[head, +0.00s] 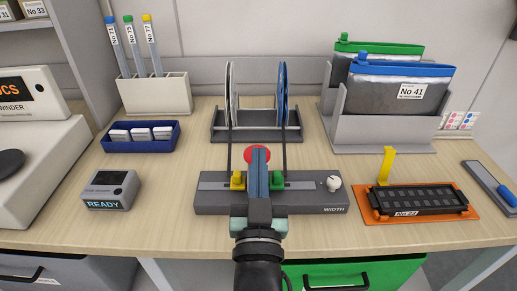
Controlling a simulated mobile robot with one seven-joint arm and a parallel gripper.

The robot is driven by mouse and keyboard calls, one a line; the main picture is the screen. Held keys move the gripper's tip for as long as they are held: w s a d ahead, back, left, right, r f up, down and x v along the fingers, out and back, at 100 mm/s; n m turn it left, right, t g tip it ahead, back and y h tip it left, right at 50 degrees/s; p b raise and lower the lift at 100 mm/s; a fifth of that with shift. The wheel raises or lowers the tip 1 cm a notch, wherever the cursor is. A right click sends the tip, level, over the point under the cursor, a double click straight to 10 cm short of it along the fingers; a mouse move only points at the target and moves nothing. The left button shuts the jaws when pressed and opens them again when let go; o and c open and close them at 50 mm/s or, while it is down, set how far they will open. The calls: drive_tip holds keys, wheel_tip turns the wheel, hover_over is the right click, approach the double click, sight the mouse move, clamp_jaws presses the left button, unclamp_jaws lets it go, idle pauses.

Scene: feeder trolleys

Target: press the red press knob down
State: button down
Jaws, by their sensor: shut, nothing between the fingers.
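The red press knob (248,155) shows at the back middle of a grey device (215,205) on the table. My gripper (259,153) is shut and empty, with its blue-grey fingers pointing away from me. The fingertips overlap the knob in the picture and hide its middle. I cannot tell whether they touch it or are above it. The device also has a yellow block (238,181) left of my fingers, a green block (277,180) right of them, and a white width knob (334,183) at its right end.
A reel stand (259,136) is behind the device. At right are an orange tray (463,213) with a black feeder and a grey rack (380,136) of pouches. At left are a READY display (109,190) and a blue bin (140,147). Bare table lies either side of the device.

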drive_tip(key=v, duration=0.6)
drive_tip(key=shift+s, duration=0.1)
idle(0.6)
drive_tip(key=s+r+t+p, duration=0.3)
drive_tip(key=r+p, duration=0.5)
drive_tip(key=r, duration=1.8)
drive_tip(key=s+r+t+p, duration=0.3)
drive_tip(key=r+p, duration=0.6)
drive_tip(key=r, duration=1.8)
drive_tip(key=shift+n+t, duration=0.3)
drive_tip(key=shift+n, duration=0.1)
drive_tip(key=shift+s+a, duration=0.1)
drive_tip(key=shift+a, duration=0.05)
